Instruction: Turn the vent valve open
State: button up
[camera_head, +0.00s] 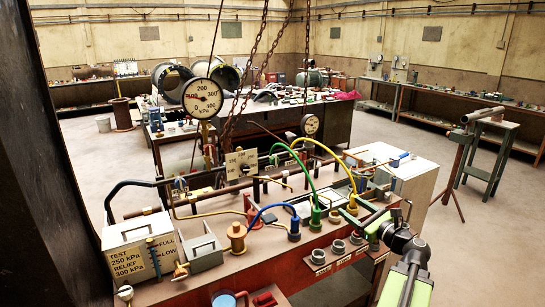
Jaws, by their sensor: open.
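My gripper (362,220) is at the right end of the cluttered red-fronted bench (330,256), its green jaws spread open just above the fittings there. Nothing shows held between the jaws. No readable label marks the vent valve, so I cannot tell which fitting it is. A blue-handled fitting (399,160) is on the right, behind my gripper. A small brass fitting (181,271) is at the front left beside the test box. My gripper and wrist hide part of the bench's right end.
A test box (138,250) marked 250 kPa and an orange-brown fitting (236,236) stand on the left. Green, yellow and blue hoses arch over the bench. A large gauge (202,98) and hanging chains rise behind. Open floor (470,240) lies to the right.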

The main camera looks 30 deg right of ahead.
aim_at(274, 160)
jog(key=i, duration=0.95)
jog(key=u, duration=0.05)
